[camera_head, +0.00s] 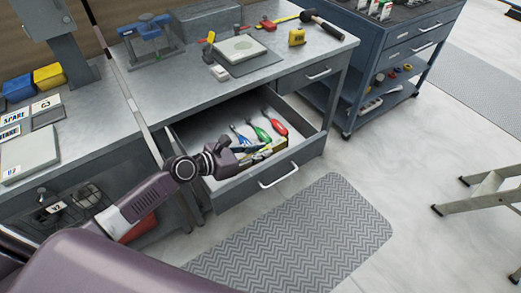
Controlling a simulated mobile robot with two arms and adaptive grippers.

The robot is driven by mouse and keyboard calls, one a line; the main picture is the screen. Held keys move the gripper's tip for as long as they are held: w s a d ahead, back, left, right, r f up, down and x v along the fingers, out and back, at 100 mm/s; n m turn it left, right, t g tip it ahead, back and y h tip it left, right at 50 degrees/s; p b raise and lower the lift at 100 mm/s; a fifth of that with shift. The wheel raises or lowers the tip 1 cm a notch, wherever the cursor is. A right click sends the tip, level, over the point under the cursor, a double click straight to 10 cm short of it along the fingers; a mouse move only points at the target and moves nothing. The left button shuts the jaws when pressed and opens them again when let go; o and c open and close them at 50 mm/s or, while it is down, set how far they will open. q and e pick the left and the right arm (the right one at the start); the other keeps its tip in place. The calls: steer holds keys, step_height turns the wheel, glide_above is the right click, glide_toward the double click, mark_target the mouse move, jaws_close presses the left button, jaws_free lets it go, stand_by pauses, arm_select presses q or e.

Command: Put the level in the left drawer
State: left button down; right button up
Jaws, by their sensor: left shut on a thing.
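The left drawer (297,178) of the workbench is pulled open. My left gripper (240,157) is over the front left part of the drawer and is shut on the level (264,153), a small yellow and dark bar. The level lies low at the drawer's front; I cannot tell whether it touches the drawer floor. Part of it is hidden by the gripper. My right gripper is not in view.
Tools with blue, green (262,134) and red (276,124) handles lie in the drawer. The bench top holds a blue vise (147,38), a hammer (320,22) and a yellow tape measure (297,37). A grey mat (310,235) and a stepladder (485,195) are on the floor.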

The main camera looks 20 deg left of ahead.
arm_select(q)
steer(key=shift+f, duration=0.25)
steer(key=c, duration=1.8)
jaws_free()
steer(key=shift+c, duration=0.2)
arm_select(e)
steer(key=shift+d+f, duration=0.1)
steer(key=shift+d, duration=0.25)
arm_select(q)
steer(key=shift+r, duration=0.3)
steer(key=shift+r+p, duration=0.3)
steer(key=shift+r, duration=0.2)
steer(key=v, duration=1.2)
steer(key=shift+b, duration=0.35)
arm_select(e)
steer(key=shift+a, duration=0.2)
